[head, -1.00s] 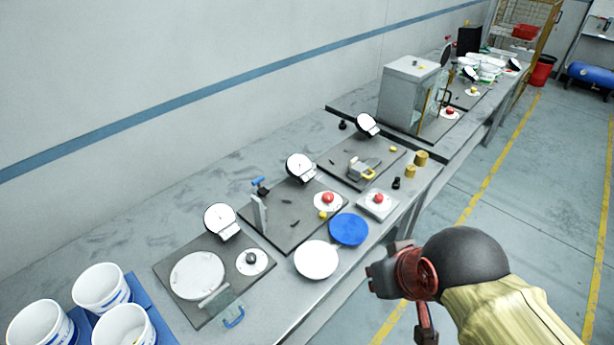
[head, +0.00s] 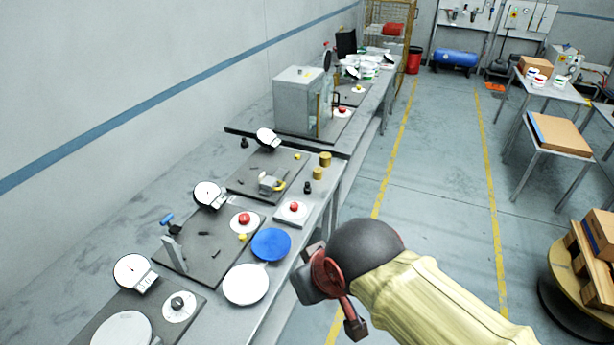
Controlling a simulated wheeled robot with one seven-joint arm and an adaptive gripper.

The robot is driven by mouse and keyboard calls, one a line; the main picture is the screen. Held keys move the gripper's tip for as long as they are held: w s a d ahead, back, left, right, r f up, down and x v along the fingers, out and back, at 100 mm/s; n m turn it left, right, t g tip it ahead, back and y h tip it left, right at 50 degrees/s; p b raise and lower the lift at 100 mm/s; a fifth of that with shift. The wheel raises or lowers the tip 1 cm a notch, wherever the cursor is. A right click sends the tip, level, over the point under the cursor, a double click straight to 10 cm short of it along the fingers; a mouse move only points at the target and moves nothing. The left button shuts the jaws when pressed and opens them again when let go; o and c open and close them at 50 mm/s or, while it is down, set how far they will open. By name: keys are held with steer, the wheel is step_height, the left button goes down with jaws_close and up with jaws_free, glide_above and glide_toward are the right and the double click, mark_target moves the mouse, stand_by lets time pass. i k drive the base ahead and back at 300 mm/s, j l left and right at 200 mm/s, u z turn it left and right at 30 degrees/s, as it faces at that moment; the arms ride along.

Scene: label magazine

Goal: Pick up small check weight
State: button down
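Several small weight-like cylinders stand near the right edge of the long bench in the head view. Two are brass-coloured, a farther one (head: 325,159) and a nearer one (head: 317,173). A small black one (head: 307,187) stands just in front of them. Another small black piece (head: 244,142) stands by the wall side. I cannot tell from their look which is the small check weight. My gripper (head: 332,310) is over the aisle side of the bench edge, nearer to me than the weights and apart from them. Its fingers look spread and empty.
The bench carries dark plates with round dials (head: 208,194), a red-button box (head: 292,212), a blue disc (head: 271,244), a white disc (head: 246,284) and a grey cabinet (head: 298,101). The aisle (head: 440,200) is clear. A pallet with boxes (head: 590,250) stands right.

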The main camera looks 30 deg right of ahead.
mark_target(317, 171)
steer(key=i+z, duration=0.35)
steer(key=i, duration=0.15)
steer(key=i+z, duration=0.3)
steer(key=i, duration=0.15)
